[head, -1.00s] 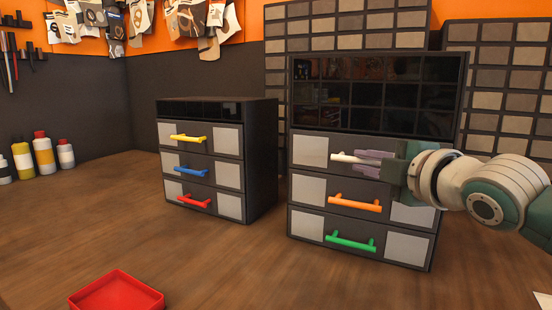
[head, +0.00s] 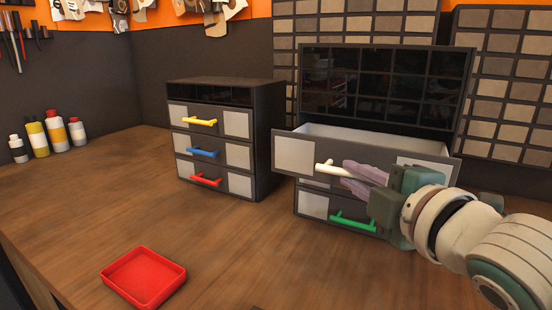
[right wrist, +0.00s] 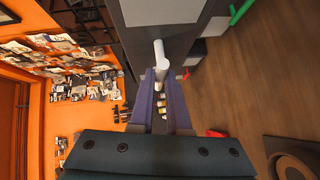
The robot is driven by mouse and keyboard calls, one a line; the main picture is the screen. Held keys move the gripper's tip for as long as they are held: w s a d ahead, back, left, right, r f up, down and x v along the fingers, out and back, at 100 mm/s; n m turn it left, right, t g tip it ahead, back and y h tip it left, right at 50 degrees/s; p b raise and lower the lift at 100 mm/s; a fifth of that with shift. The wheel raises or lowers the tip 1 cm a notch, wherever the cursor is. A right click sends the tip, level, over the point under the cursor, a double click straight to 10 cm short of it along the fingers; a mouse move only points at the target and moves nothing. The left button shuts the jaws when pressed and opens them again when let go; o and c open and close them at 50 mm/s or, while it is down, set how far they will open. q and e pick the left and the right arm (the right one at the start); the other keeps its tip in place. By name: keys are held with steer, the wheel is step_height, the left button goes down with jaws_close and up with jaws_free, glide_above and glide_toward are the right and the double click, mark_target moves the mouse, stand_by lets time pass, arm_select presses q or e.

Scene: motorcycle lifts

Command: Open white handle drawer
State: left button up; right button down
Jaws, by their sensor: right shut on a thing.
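The white handle (head: 332,168) is on the top drawer (head: 296,153) of the right cabinet (head: 385,92). This drawer stands pulled out, and its pale inside shows behind the front panel. My right gripper (head: 362,180) comes in from the right and is shut on the white handle. In the right wrist view the handle (right wrist: 161,55) sits between the tips of my right gripper's fingers (right wrist: 162,78). The orange handle below is hidden behind the drawer and gripper. My left gripper is not in view.
The green-handled drawer (head: 312,203) below is shut. A second cabinet (head: 262,140) with yellow, blue and red handles stands to the left, its drawers shut. A red tray (head: 143,277) lies at the front left. Bottles (head: 57,133) stand at the back left. The wooden worktop between is clear.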

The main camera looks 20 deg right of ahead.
steer(key=c, duration=0.9)
jaws_free()
steer(key=shift+s+a+r+b, duration=0.1)
steer(key=shift+s+r, duration=0.15)
steer(key=shift+s, duration=1.4)
steer(key=shift+s+a+r+b, duration=0.15)
steer(key=shift+s+r, duration=0.05)
steer(key=shift+s, duration=1.4)
steer(key=shift+s+a+r+b, duration=0.1)
steer(key=shift+s+r, duration=0.15)
steer(key=shift+s, duration=1.4)
